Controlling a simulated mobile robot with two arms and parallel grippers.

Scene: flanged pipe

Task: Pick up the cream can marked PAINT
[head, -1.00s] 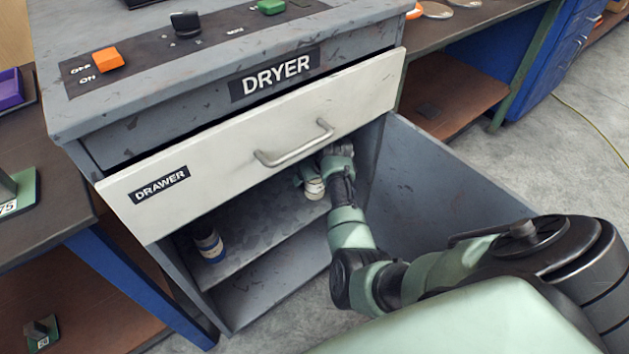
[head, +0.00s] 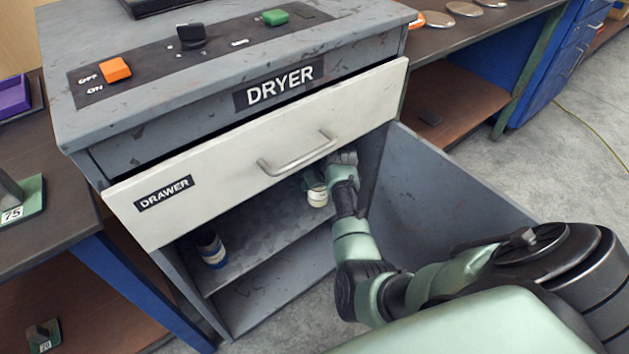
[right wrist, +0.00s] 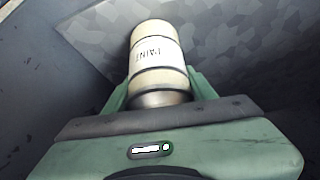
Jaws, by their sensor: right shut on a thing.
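The cream can marked PAINT (right wrist: 153,50) stands out from between the fingers of my right gripper (right wrist: 158,92) in the right wrist view, its label facing the camera. The gripper is shut on it, one green finger on each side. In the head view the can (head: 318,198) shows small inside the lower cabinet, below the drawer. My right gripper (head: 316,180) is beside it there, partly hidden by the drawer front and my arm. I cannot tell whether the can touches the shelf. My left gripper is not in view.
The cream drawer front (head: 230,178) with its bar handle (head: 296,157) juts out above the cabinet. Another can with a blue band (head: 212,250) stands on the shelf (head: 240,254) at left. The open cabinet door (head: 445,190) is right of my arm.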

